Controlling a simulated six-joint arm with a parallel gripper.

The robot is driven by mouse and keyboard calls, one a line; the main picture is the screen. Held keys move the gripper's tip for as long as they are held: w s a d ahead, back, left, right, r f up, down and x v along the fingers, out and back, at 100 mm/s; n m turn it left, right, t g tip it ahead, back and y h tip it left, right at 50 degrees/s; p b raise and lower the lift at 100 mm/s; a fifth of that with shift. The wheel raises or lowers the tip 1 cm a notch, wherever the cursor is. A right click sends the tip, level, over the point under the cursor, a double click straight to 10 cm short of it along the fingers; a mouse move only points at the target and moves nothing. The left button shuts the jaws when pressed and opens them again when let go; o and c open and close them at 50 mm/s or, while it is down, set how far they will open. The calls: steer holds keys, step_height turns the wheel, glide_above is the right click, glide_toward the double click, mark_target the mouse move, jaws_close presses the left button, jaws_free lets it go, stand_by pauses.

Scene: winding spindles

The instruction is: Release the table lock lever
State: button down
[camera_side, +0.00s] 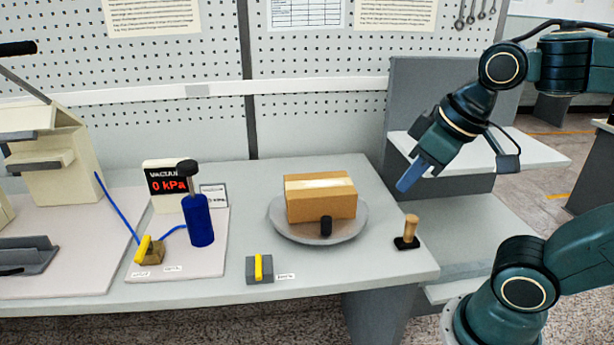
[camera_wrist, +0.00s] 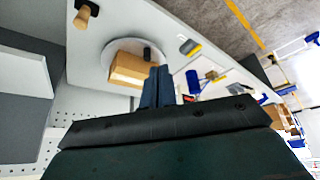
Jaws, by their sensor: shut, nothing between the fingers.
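A yellow lever (camera_side: 258,267) stands upright on a small grey block near the bench's front edge, in front of the round turntable (camera_side: 276,227). A label lies beside it, too small to read. The yellow lever (camera_wrist: 194,50) also shows in the wrist view, beyond the turntable rim. My gripper (camera_side: 404,187) is shut and empty, raised above the right end of the bench, well apart from the lever. In the wrist view its closed fingers (camera_wrist: 156,74) overlap part of the turntable.
A cardboard box (camera_side: 320,198) and a small black knob (camera_side: 326,226) sit on the turntable. A wooden-handled peg (camera_side: 410,230) stands at the right. A blue pump (camera_side: 198,220), vacuum gauge (camera_side: 166,184) and second yellow lever (camera_side: 142,249) are at left. The bench's front is mostly clear.

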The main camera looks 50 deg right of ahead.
steer(key=w+a+r+n+g, duration=0.2)
steer(key=w+r, duration=0.1)
steer(key=w, duration=0.6)
steer(key=n+g+h, duration=0.1)
steer(key=n+g, duration=0.2)
steer(key=n, duration=0.1)
glide_above(259, 267)
steer(key=w, duration=0.1)
step_height(259, 267, down, 7)
steer(key=w+a+f+n+g+h, duration=0.1)
steer(key=w+a+f+n+g, duration=0.1)
steer(key=w+a+f, duration=0.2)
steer(key=shift+w+a+f+n, duration=0.35)
steer(key=shift+a+f, duration=1.4)
steer(key=shift+f, duration=0.85)
steer(key=shift+f, duration=0.1)
steer(key=x, duration=0.6)
steer(key=s+d+x, duration=0.1)
steer(key=x, duration=0.3)
steer(key=shift+s+d, duration=0.95)
